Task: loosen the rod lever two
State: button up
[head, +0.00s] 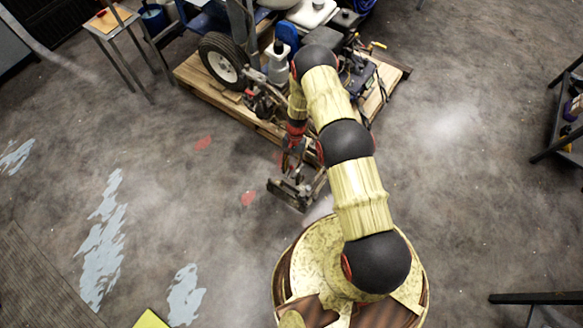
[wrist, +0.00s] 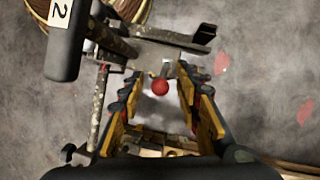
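In the wrist view a red ball knob (wrist: 160,87) shows between the fingers of my gripper (wrist: 158,98). The fingers, with yellow-and-black sides, are spread wide and do not visibly touch the knob. A grey metal bracket (wrist: 165,60) lies just beyond the knob. A thick black grip (wrist: 66,45) with a white "2" label is at the upper left, outside the fingers. I cannot tell which part is rod lever two. In the head view my gripper (head: 292,145) is at the near side of the line striper (head: 276,75); its fingers are too small to read there.
The striper stands on a wooden pallet (head: 195,75), with a large wheel (head: 222,60) at left. A small table (head: 110,22) stands at upper left and a dark shelf (head: 565,110) at right. The stained floor (head: 170,195) to the left is open.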

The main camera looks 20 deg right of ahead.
jog(key=shift+c, duration=1.2)
grip_shut()
